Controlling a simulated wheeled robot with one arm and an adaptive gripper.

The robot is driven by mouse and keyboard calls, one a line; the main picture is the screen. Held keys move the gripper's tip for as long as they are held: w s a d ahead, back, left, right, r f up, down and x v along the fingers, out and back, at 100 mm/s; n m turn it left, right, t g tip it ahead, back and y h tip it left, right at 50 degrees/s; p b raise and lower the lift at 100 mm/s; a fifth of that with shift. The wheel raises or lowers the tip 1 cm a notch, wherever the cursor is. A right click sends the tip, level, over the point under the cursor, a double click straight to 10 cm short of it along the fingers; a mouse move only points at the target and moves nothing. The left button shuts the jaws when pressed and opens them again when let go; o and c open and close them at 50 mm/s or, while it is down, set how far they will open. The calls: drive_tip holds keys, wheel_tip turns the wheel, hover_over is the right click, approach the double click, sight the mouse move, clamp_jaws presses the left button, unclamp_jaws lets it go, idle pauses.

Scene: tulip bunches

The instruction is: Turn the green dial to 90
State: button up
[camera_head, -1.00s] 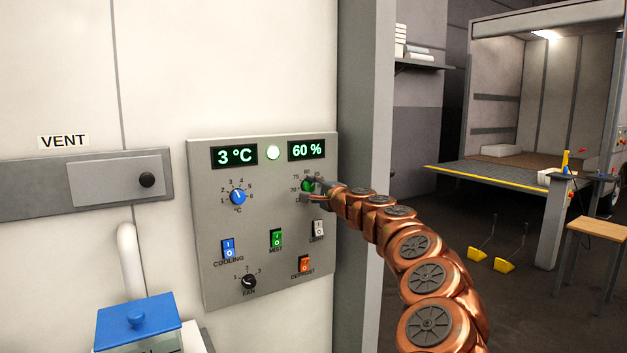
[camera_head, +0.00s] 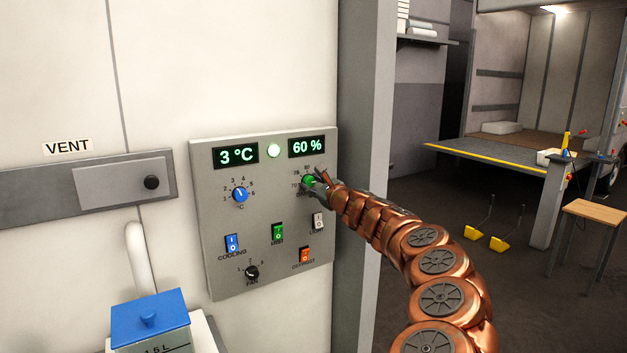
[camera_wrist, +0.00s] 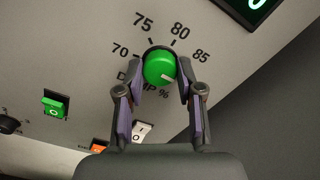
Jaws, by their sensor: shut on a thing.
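The green dial (camera_head: 309,182) is at the upper right of the grey control panel, below a display (camera_head: 307,147) reading 60 %. In the wrist view the dial (camera_wrist: 157,65) has a white mark pointing to the lower right. The numbers 70, 75, 80 and 85 show around it; any further numbers are hidden behind the right finger. My gripper (camera_wrist: 161,72) is shut on the dial, with one finger on each side. In the head view my gripper (camera_head: 321,182) reaches the dial from the right and partly covers its scale.
The panel (camera_head: 212,275) also holds a blue dial (camera_head: 240,195), a black fan dial (camera_head: 252,272), and blue (camera_head: 232,243), green (camera_head: 278,232), white (camera_head: 318,221) and orange (camera_head: 304,254) switches. A grey post (camera_head: 366,80) stands right of the panel.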

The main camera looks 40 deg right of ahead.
drive_tip(key=shift+m, duration=1)
drive_tip(key=o, duration=1.2)
drive_tip(key=shift+c, duration=0.2)
drive_tip(key=shift+s+d, duration=0.1)
drive_tip(key=shift+s, duration=0.35)
drive_tip(key=s, duration=1.1)
drive_tip(key=shift+a, duration=0.45)
